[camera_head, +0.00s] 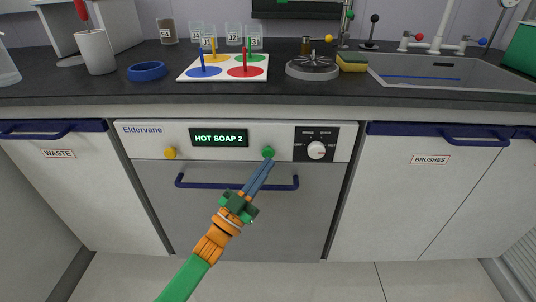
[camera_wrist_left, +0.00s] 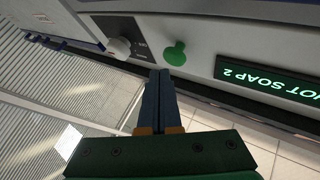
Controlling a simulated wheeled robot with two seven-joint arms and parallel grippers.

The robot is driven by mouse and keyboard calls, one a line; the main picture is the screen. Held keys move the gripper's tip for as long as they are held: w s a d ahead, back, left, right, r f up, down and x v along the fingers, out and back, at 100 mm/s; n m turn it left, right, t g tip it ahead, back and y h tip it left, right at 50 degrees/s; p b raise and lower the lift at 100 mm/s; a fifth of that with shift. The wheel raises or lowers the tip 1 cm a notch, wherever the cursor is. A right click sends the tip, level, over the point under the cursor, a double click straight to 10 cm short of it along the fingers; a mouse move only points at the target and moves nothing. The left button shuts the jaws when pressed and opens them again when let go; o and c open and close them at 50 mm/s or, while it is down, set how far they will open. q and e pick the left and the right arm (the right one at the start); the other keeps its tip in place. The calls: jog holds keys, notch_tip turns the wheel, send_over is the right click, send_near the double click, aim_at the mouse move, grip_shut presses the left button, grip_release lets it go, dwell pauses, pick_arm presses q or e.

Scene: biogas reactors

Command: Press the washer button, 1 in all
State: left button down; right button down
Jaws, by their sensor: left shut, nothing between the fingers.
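The washer (camera_head: 225,195) is built in under the counter, with a white control panel. Its display (camera_head: 219,138) reads "HOT SOAP 2". A green button (camera_head: 268,152) sits right of the display, and a yellow button (camera_head: 170,152) sits left of it. A white dial (camera_head: 317,150) is at the panel's right. My left gripper (camera_head: 266,162) is shut and empty, its blue fingertips just below the green button in the head view. In the left wrist view the green button (camera_wrist_left: 175,53) is fully visible and the fingertips (camera_wrist_left: 158,75) look apart from it. My right gripper is not in view.
A blue handle bar (camera_head: 237,183) crosses the washer door behind my left fingers. The dark counter (camera_head: 110,90) above holds a peg board (camera_head: 224,76), a cup (camera_head: 95,52) and a sponge (camera_head: 352,61). Cabinets labelled WASTE (camera_head: 58,154) and BRUSHES (camera_head: 430,160) flank the washer.

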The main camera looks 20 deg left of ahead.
pick_arm(q)
jog(key=shift+w, duration=0.15)
dwell(0.4)
jog(key=shift+w+a+b, duration=0.15)
jog(key=shift+w+b, duration=0.2)
jog(key=shift+w+a+b, duration=0.2)
jog(key=shift+w+b, duration=0.4)
jog(key=shift+w, duration=0.1)
dwell(0.9)
jog(key=shift+s+d+p, duration=0.2)
jog(key=shift+s+p, duration=0.3)
jog(key=shift+s, duration=0.1)
jog(key=shift+s+d+p, duration=0.15)
jog(key=shift+s+p, duration=0.35)
jog(key=shift+s, duration=0.1)
